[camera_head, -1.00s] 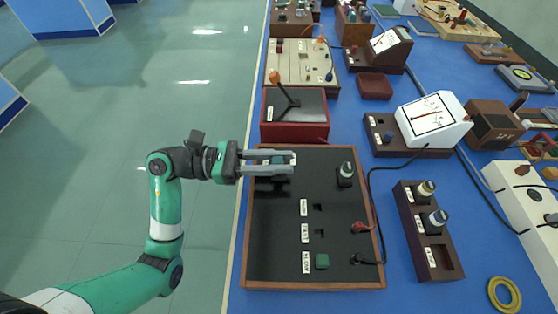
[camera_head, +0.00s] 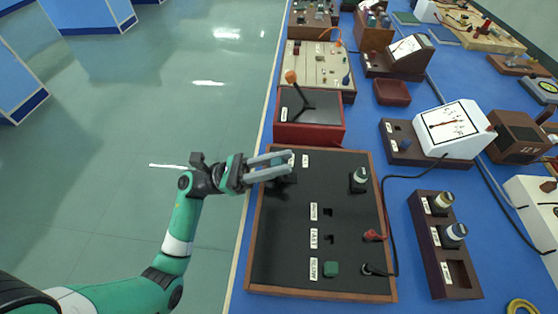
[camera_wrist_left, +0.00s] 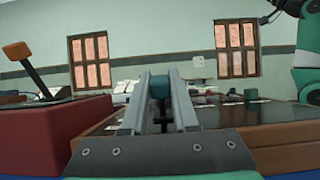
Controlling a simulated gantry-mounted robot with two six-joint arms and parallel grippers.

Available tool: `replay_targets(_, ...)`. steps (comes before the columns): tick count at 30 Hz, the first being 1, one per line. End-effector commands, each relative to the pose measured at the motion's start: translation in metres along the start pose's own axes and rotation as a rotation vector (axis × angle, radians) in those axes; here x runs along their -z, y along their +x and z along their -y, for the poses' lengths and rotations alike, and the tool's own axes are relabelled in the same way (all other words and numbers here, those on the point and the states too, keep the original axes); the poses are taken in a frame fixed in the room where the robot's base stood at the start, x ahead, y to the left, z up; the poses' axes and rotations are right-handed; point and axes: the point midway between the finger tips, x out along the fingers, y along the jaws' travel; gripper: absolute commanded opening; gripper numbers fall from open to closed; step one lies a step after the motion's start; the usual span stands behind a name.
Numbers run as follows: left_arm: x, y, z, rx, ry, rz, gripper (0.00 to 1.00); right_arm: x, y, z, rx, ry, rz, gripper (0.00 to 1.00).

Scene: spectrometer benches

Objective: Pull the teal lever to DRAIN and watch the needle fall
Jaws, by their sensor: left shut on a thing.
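My left gripper (camera_head: 284,164) is over the far left corner of the black-topped panel (camera_head: 285,230) in the head view. In the left wrist view, a small teal lever knob (camera_wrist_left: 159,87) sits between its two grey fingers, and the fingers are shut on it. In the head view the fingers mostly hide the lever; a dark mount shows under them. A white meter (camera_head: 447,127) with a dial and needle stands to the right of the panel. The needle's reading is too small to tell. My right gripper is not in view.
A red box (camera_head: 309,132) with an orange-tipped lever (camera_head: 291,77) stands just beyond the panel. The panel also bears a silver-topped knob (camera_head: 359,179), a green button (camera_head: 331,269) and plugged cables. A brown block (camera_head: 433,245) stands at right.

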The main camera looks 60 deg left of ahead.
Motion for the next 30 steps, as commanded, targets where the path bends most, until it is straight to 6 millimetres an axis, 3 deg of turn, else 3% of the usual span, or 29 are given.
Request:
replay_targets(8, 0.0, 0.0, 0.0, -0.001, -0.001, 0.001, 0.0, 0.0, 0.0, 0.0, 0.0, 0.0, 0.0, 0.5)
replay_targets(9, 0.0, 0.0, 0.0, -0.001, -0.001, 0.001, 0.31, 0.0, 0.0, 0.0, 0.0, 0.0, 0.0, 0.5)
replay_targets(14, 0.0, 0.0, 0.0, -0.001, -0.001, 0.001, 0.57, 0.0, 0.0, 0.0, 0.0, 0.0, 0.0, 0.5)
replay_targets(23, 0.0, -0.002, 0.0, -0.002, -0.001, 0.0, 0.57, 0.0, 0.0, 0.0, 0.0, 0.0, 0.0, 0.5)
replay_targets(26, 0.0, -0.011, -0.001, -0.004, -0.001, -0.002, 0.57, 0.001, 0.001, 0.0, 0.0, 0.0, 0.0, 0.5)
replay_targets(30, -0.001, -0.039, -0.002, -0.009, -0.001, -0.001, 0.57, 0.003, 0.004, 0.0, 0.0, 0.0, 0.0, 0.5)
